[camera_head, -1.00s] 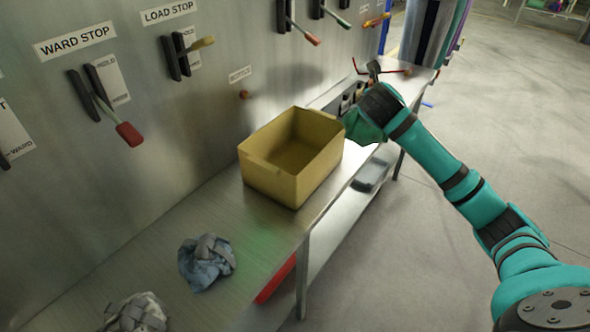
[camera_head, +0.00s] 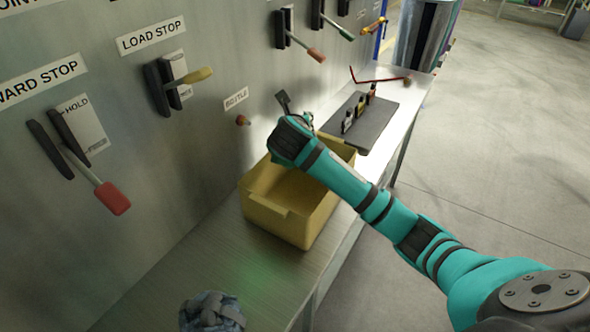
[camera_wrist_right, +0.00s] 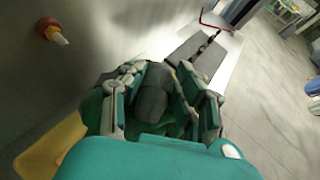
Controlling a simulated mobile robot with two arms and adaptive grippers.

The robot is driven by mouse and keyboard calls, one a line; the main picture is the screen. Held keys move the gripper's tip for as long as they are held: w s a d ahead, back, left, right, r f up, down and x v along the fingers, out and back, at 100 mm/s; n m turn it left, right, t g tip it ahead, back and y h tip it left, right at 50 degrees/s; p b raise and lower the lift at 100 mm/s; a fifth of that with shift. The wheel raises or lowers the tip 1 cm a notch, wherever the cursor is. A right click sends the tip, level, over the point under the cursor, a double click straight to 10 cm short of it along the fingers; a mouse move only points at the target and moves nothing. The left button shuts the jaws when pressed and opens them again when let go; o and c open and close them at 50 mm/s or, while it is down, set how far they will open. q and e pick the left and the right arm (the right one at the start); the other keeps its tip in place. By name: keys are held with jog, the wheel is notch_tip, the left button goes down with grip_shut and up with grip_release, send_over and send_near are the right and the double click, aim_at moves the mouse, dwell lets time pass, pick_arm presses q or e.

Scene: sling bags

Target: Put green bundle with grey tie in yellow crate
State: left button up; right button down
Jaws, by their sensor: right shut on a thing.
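The green bundle (camera_wrist_right: 90,105) with its grey tie (camera_wrist_right: 153,95) is between the fingers of my right gripper (camera_wrist_right: 160,100) in the right wrist view. The gripper is shut on it. In the head view my right gripper (camera_head: 293,138) is over the far end of the yellow crate (camera_head: 282,222); the bundle is hidden there behind my arm. The crate stands open on the metal bench, and its edge also shows at the lower left of the right wrist view (camera_wrist_right: 48,150). My left gripper is not in view.
A blue-grey bundle (camera_head: 212,312) lies on the bench in front of the crate. A red bent bar (camera_head: 375,79) lies farther back. The wall with levers (camera_head: 85,170) borders the bench.

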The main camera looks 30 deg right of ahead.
jog(key=f, duration=0.2)
jog(key=s+f+p, duration=0.1)
jog(key=shift+s+f, duration=0.2)
jog(key=shift+f, duration=0.15)
notch_tip(320, 180, down, 2)
jog(key=shift+w+f, duration=0.15)
jog(key=shift+f, duration=0.05)
jog(key=f, duration=0.1)
jog(key=w+f, duration=0.1)
jog(key=f, duration=0.1)
jog(key=shift+f+p, duration=0.1)
jog(key=shift+p, duration=0.2)
jog(key=shift+s+f, duration=0.15)
jog(key=shift+f, duration=0.8)
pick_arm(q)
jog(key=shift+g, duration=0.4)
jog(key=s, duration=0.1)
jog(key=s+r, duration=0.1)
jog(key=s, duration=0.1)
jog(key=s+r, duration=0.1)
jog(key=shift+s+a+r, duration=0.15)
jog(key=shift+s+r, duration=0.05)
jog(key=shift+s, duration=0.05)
pick_arm(e)
notch_tip(320, 180, down, 3)
jog(key=shift+r, duration=0.15)
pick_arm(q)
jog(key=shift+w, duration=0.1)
